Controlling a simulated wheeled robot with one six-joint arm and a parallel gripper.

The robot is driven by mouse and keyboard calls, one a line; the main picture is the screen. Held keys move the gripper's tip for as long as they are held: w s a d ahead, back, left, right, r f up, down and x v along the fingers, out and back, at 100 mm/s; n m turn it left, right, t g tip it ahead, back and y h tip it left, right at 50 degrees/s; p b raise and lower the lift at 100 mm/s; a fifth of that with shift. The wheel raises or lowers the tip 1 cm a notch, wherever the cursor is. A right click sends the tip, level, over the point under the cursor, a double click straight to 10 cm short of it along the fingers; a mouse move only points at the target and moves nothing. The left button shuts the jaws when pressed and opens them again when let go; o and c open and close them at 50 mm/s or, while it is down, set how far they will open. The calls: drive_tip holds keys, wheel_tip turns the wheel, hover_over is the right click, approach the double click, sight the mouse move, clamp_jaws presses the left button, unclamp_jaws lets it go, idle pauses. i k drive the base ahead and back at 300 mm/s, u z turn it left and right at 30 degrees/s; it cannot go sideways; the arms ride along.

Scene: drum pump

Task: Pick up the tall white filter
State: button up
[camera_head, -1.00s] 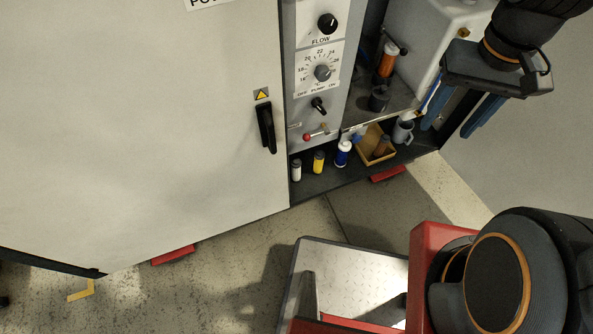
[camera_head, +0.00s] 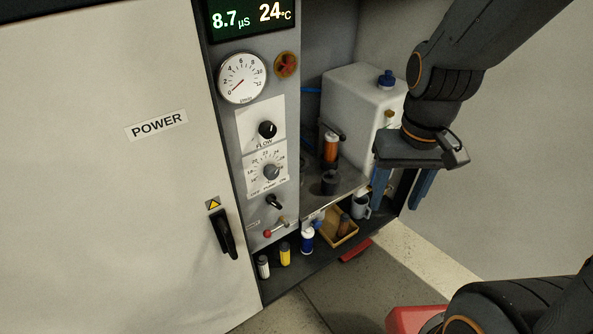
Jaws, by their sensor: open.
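No thing in view is plainly a tall white filter. A small white bottle with a dark cap (camera_head: 263,267) stands upright at the left end of the low shelf. A white-and-blue bottle (camera_head: 307,240) stands further right on that shelf, and a yellow bottle (camera_head: 285,253) stands between them. I cannot tell whether any of these is the filter. My gripper (camera_head: 403,195) is open and empty, its two blue fingers pointing down. In the picture it is to the right of the bottles, in front of the white tank and beside the mug.
A white tank with a blue cap (camera_head: 352,110) stands in the cabinet bay, beside an orange cylinder (camera_head: 331,148) and a dark cup (camera_head: 329,182). A wooden box (camera_head: 342,238) and a grey mug (camera_head: 361,206) are on the low shelf. The cabinet door (camera_head: 100,210) closes off the left.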

sight(261, 259)
drive_tip(key=z, duration=1.1)
drive_tip(key=k, duration=0.65)
drive_tip(key=u, duration=1.15)
